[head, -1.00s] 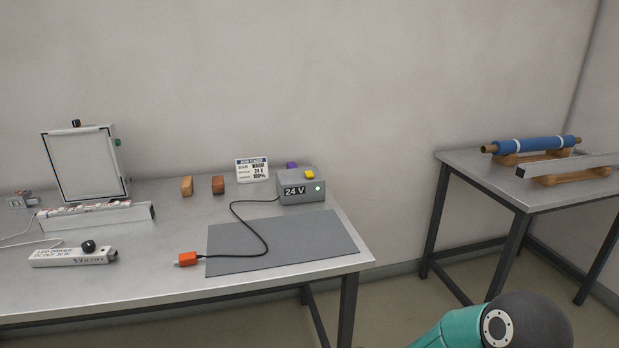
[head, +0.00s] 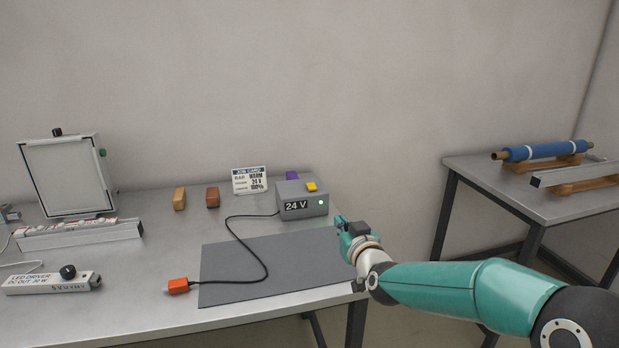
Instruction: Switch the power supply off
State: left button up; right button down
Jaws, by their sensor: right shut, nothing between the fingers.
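The power supply (head: 302,202) is a grey box marked 24 V, at the back right of the bench. A yellow button or switch (head: 311,187) sits on its top, and a small green light (head: 321,202) glows on its front. A black cable runs from it to an orange connector (head: 178,286). My right gripper (head: 341,221) is shut and empty, just to the right of and in front of the power supply, apart from it as far as I can tell. My left gripper is not in view.
A grey mat (head: 225,290) lies in front of the supply. A job card (head: 250,181), two wooden blocks (head: 212,197) and a purple item (head: 292,175) stand near the back. A framed panel (head: 66,177) and an LED driver (head: 45,284) are left. A second table (head: 500,188) stands right.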

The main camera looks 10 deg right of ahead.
aim_at(311, 187)
jog(key=i, duration=0.85)
jog(key=u, duration=0.15)
